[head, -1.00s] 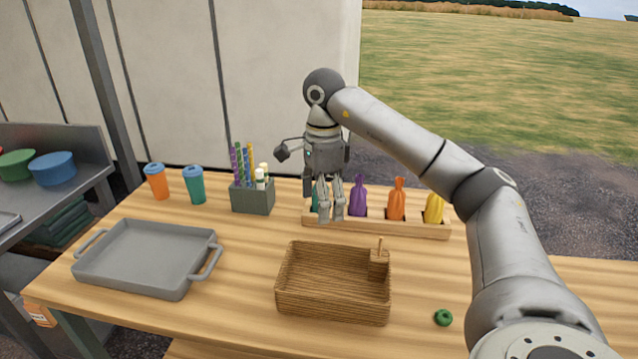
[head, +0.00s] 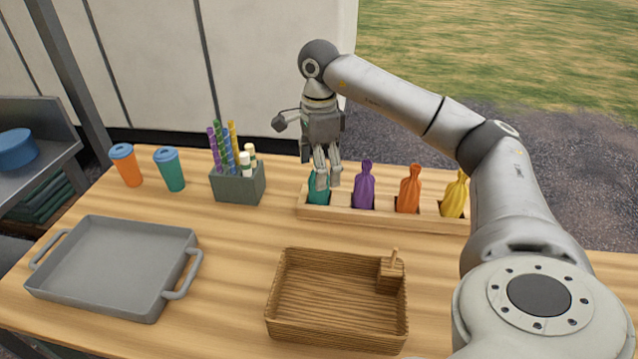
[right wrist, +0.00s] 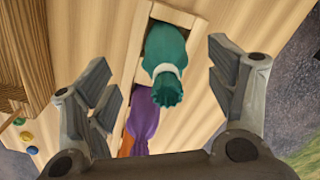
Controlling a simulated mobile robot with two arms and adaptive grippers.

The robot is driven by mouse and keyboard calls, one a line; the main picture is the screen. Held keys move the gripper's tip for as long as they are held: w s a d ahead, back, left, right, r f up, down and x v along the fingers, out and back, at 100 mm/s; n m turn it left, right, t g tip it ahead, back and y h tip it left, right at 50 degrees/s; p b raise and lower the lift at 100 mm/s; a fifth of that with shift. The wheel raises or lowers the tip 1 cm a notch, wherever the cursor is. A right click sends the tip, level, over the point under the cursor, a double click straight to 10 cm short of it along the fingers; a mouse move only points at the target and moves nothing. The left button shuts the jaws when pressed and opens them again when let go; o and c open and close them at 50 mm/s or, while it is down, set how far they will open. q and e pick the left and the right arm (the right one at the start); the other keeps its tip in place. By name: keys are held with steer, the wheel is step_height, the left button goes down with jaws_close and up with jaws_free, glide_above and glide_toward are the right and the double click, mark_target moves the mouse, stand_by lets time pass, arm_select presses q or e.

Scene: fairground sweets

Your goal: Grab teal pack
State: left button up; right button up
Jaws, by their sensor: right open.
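The teal pack (head: 318,190) stands in the leftmost slot of a wooden rack (head: 385,219), partly hidden by my right gripper (head: 327,181). In the right wrist view the teal pack (right wrist: 165,55) shows its gathered neck and frilled top. My right gripper (right wrist: 163,88) is open there, one finger on each side of the pack, with visible gaps and nothing held. Whether the fingers are down at the height of its neck I cannot tell. My left gripper is out of view.
A purple pack (head: 364,188) stands beside it, then orange (head: 409,190) and yellow (head: 454,196) packs. A holder (head: 238,187) with striped sticks, two lidded cups (head: 169,170), a grey tray (head: 110,268) and a wooden basket (head: 337,337) share the table.

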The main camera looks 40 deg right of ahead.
steer(key=f, duration=0.4)
steer(key=shift+w+d+f+p, duration=0.1)
steer(key=shift+w+f+p, duration=0.1)
steer(key=shift+p, duration=0.15)
steer(key=shift+f, duration=0.5)
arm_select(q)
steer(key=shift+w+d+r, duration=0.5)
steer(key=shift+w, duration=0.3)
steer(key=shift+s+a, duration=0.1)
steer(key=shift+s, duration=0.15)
arm_select(e)
steer(key=shift+r, duration=0.1)
steer(key=c, duration=1)
